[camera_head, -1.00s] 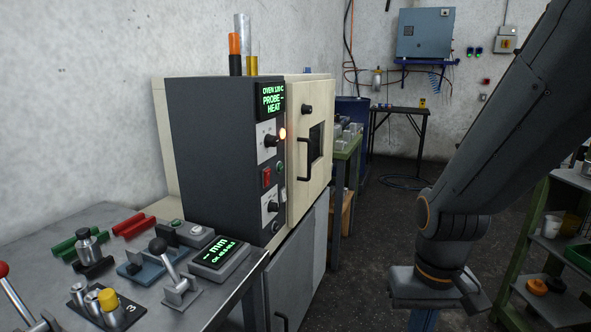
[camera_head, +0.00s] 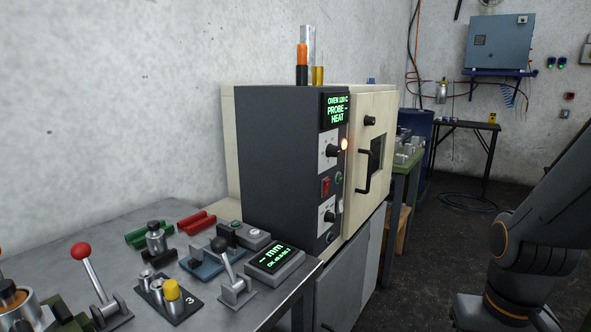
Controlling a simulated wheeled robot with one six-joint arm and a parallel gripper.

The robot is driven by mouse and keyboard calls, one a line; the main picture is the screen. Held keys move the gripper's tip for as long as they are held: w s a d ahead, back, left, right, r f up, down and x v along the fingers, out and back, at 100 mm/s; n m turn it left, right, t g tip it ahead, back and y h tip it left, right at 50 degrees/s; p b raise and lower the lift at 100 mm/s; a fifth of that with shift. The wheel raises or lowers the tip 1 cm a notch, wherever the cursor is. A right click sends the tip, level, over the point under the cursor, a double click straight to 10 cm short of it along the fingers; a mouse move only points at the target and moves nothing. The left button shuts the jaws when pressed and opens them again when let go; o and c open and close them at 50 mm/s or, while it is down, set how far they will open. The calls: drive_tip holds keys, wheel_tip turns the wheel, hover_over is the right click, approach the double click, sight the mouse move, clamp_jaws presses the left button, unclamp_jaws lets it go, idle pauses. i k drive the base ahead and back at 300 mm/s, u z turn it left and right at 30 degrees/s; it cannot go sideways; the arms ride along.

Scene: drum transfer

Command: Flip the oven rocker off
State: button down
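The oven (camera_head: 289,163) stands against the left wall, with a dark control side and a cream door with a black handle. Its red rocker (camera_head: 326,187) sits on the control panel between two black knobs. The oven display (camera_head: 335,111) reads "OVEN 120 C PROBE -- HEAT" in green, and an orange lamp (camera_head: 344,144) glows beside the upper knob. The rocker is too small to tell which side is pressed. Part of my arm shows at the lower right, apart from the oven. My gripper's fingers are not visible.
A steel bench (camera_head: 125,228) in front of the oven holds a red-knobbed lever (camera_head: 82,252), a black-knobbed lever (camera_head: 232,270), a mm readout (camera_head: 275,258) and a block marked 3 (camera_head: 170,300). Open floor (camera_head: 440,250) lies right of the oven. A blue wall cabinet (camera_head: 499,44) hangs behind.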

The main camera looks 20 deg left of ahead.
sight(326, 183)
drive_tip(key=k, duration=0.65)
drive_tip(key=u, duration=0.55)
drive_tip(key=i, duration=1)
drive_tip(key=z, duration=0.55)
